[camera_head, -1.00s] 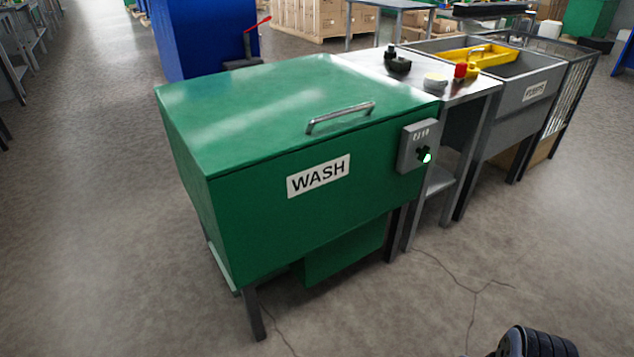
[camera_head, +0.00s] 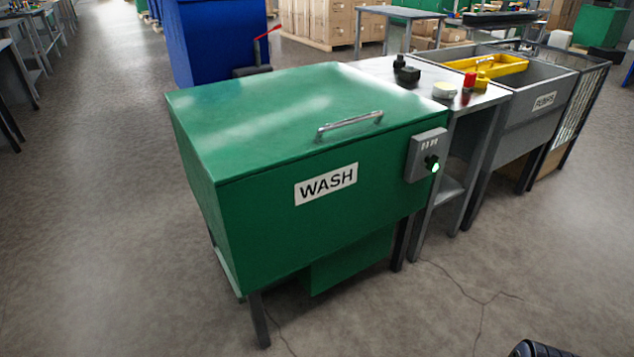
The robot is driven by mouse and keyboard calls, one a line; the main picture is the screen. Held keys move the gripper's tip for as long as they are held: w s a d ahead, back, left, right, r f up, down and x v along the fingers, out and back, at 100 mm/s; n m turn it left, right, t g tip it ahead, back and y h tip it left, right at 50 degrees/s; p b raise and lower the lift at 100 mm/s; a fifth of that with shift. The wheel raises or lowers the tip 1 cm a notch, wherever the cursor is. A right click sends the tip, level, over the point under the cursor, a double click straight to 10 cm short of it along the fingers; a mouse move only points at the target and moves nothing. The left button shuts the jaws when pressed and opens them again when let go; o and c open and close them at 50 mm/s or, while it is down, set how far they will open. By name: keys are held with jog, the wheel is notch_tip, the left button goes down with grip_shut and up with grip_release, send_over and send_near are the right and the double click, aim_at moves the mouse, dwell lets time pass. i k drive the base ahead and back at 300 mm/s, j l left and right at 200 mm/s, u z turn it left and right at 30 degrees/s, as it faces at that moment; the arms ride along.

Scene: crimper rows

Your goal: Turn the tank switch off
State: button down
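The green wash tank (camera_head: 260,225) stands in the middle of the head view, its lid (camera_head: 290,100) closed with a metal handle (camera_head: 349,124) on top. A white WASH label (camera_head: 326,184) is on its front. A grey switch box (camera_head: 424,146) is fixed at the right end of the front. It carries a dark knob (camera_head: 430,161) with a lit green spot; the knob's exact setting is too small to read. My gripper is not visible; only a black ribbed part, likely of my arm, shows at the bottom right edge, well apart from the switch.
A metal table (camera_head: 385,72) with small black, red and yellow items adjoins the tank's right side. Beyond it is a grey sink (camera_head: 535,115) holding a yellow tray (camera_head: 490,72). A blue bin (camera_head: 215,40) stands behind. The cracked floor in front is clear.

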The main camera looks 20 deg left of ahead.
aim_at(431, 161)
jog(key=i+l+u, duration=0.25)
jog(key=i, duration=0.2)
jog(key=i+l+u, duration=0.25)
jog(key=i, duration=0.2)
